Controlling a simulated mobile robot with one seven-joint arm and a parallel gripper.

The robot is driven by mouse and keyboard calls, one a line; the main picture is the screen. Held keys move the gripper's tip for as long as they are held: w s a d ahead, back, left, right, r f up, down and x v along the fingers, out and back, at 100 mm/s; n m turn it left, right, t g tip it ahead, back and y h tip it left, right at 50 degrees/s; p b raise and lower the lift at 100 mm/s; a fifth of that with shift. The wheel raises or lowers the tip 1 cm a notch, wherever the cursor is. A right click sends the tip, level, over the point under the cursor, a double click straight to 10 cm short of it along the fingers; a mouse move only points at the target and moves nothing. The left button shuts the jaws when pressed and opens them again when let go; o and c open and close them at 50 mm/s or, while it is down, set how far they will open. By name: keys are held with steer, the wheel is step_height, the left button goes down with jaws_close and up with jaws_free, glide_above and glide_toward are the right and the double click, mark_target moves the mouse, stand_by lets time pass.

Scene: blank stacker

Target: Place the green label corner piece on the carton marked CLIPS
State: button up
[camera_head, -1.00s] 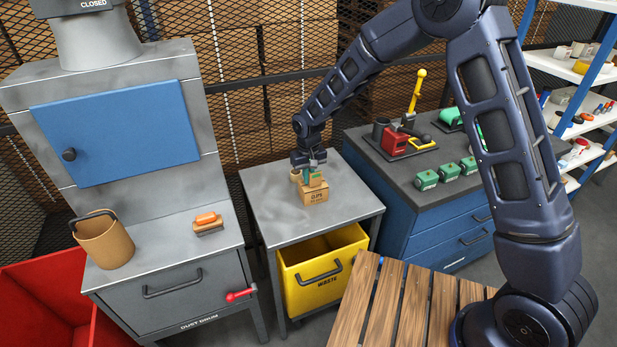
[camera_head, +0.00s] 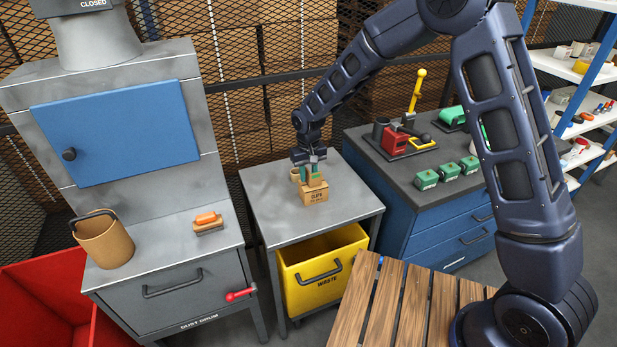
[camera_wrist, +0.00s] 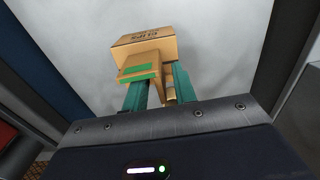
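The carton marked CLIPS (camera_head: 313,196) stands on the grey table; its printed top also shows in the wrist view (camera_wrist: 143,43). The corner piece, brown card with a green label (camera_wrist: 139,70), is between the teal fingers of my gripper (camera_wrist: 160,90). It overlaps the carton's near edge in the wrist view; whether it touches the carton I cannot tell. In the head view my gripper (camera_head: 311,168) points down just above the carton, and the corner piece is small and partly covered by the fingers. My gripper looks shut on it.
A small tan round object (camera_head: 295,175) stands left of the carton. The grey table (camera_head: 276,215) is otherwise mostly bare. A yellow WASTE bin (camera_head: 322,272) sits below it. A blue cabinet (camera_head: 425,238) with green boxes and tools stands to the right, a dust drum unit (camera_head: 185,300) to the left.

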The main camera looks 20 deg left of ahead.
mark_target(308, 171)
step_height(308, 171, up, 11)
steer(key=shift+f, duration=0.2)
steer(key=shift+w+d+r, duration=0.1)
steer(key=w+d+r+m+t, duration=0.1)
steer(key=w+d+r, duration=0.1)
steer(key=d+r, duration=0.6)
steer(key=w+d+r+m, duration=0.2)
steer(key=w+d+r, duration=0.1)
steer(key=d, duration=1)
steer(key=w+d+r+m+t, duration=0.1)
steer(key=w+d+r, duration=0.1)
steer(key=d+r, duration=0.6)
steer(key=s+d+r+m+t, duration=0.1)
steer(key=s+d, duration=0.2)
steer(key=d, duration=0.6)
steer(key=s+d+r+m, duration=0.1)
steer(key=s+d, duration=0.2)
steer(key=d, duration=0.5)
steer(key=s+d+f+m+t, duration=0.1)
steer(key=s+d+m, duration=0.2)
steer(key=s+d, duration=0.8)
steer(key=shift+s+d+f+t, duration=0.2)
steer(key=shift+d+f+t, duration=0.1)
steer(key=shift+d, duration=0.45)
